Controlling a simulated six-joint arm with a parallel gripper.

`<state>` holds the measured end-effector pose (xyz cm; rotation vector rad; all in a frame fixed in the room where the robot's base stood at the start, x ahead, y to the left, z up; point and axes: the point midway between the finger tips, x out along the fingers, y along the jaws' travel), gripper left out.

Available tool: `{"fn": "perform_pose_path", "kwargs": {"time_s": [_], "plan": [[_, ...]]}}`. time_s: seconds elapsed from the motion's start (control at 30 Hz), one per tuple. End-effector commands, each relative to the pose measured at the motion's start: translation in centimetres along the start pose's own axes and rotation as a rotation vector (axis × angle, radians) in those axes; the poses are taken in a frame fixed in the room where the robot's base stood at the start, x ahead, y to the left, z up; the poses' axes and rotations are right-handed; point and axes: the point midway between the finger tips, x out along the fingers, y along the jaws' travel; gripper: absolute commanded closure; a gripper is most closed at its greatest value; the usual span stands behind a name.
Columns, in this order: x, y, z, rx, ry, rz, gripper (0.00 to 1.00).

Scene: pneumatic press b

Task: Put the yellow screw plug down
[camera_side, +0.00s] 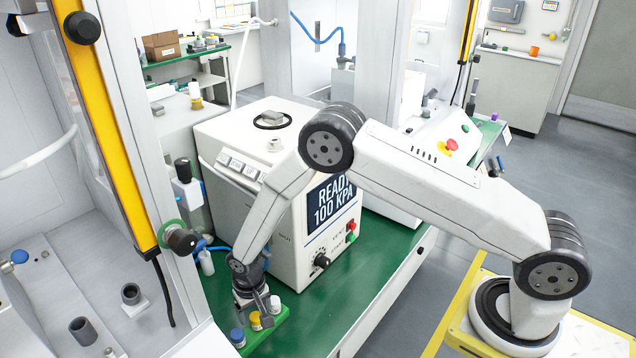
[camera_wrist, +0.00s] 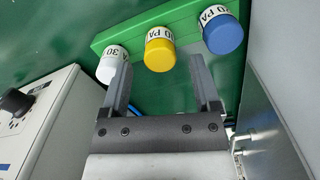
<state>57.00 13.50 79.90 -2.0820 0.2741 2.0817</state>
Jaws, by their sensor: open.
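The yellow screw plug (camera_wrist: 160,54) stands in a green rack (camera_wrist: 122,38), between a white plug (camera_wrist: 112,64) and a blue plug (camera_wrist: 223,34). Black lettering shows on the sides of all three. My gripper (camera_wrist: 161,68) is open and empty, with its fingertips on either side of the yellow plug. I cannot tell whether a finger touches it. In the side view my gripper (camera_side: 262,308) reaches down at the rack, close by the yellow plug (camera_side: 256,321). The blue plug (camera_side: 237,337) and the white plug (camera_side: 275,304) stand on either side of it there.
A white press unit (camera_side: 270,190) reading "READY 100 KPA" stands right behind the rack on the green bench top (camera_side: 380,262). A grey column with a yellow strip (camera_side: 100,130) rises to the left. The bench front right of the rack is clear.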

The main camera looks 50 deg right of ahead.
Motion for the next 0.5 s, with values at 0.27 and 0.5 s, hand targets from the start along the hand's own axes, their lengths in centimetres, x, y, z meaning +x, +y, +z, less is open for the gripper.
{"fn": "perform_pose_path", "kwargs": {"time_s": [0.27, 0.5], "plan": [[-3.9, 0.0, 0.0, 0.0, 0.001, -0.001, 0.2], [-7.1, 0.0, 0.0, 0.0, 0.001, -0.001, 0.2]]}}
